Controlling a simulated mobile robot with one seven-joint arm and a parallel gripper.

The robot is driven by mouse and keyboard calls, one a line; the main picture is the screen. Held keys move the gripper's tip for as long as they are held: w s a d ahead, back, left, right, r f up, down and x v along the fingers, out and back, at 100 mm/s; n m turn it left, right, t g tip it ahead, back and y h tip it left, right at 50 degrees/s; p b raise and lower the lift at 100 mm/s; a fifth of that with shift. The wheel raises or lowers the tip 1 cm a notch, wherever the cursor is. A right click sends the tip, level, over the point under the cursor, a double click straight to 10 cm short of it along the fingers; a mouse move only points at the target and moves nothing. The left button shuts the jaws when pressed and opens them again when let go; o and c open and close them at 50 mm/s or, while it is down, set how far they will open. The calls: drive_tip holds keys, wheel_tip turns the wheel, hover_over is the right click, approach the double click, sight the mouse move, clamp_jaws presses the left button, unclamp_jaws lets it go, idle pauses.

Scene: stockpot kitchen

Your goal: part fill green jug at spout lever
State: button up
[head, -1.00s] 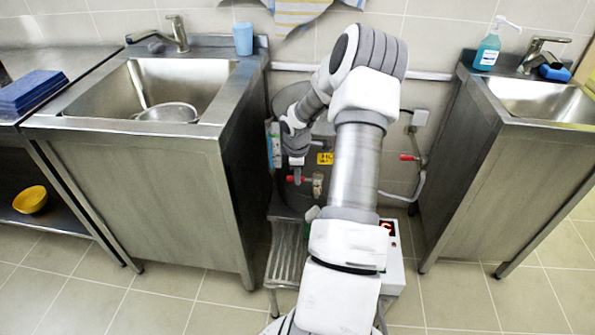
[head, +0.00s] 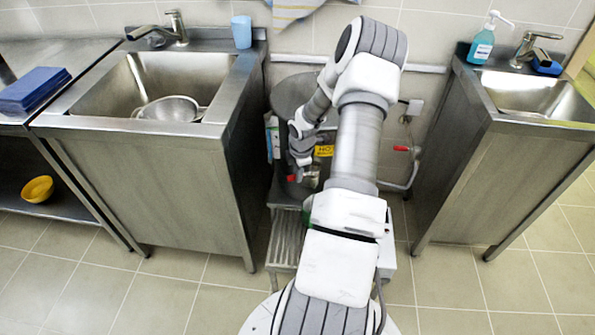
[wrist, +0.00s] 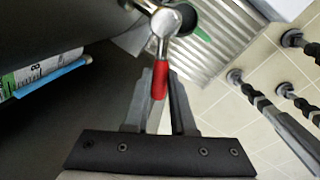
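The spout lever, a metal arm with a red grip (wrist: 159,83), is in the middle of the wrist view. My gripper (wrist: 160,75) has one finger on each side of the red grip, and the fingers appear closed on it. In the head view my gripper (head: 303,160) is low at the front of the dark stockpot (head: 292,94). The red lever end (head: 291,178) shows beside it. The green jug (wrist: 202,34) is mostly hidden behind the spout, with a dark round opening beside a green part. I cannot see its fill level.
A slatted metal stand (head: 286,245) is below the pot. A red-handled wall valve (head: 401,148) is right of my arm. Tiled floor in front is open.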

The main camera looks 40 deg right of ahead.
drive_tip(key=o, duration=0.4)
drive_tip(key=s+r+p, duration=0.1)
drive_tip(key=r+p, duration=0.1)
drive_tip(key=r, duration=0.6)
drive_tip(key=s+a+r+p, duration=0.1)
drive_tip(key=s+r+p, duration=0.1)
drive_tip(key=r, duration=0.7)
drive_tip(key=shift+a+p, duration=0.2)
drive_tip(key=shift+p, duration=0.35)
drive_tip(key=shift+r, duration=0.1)
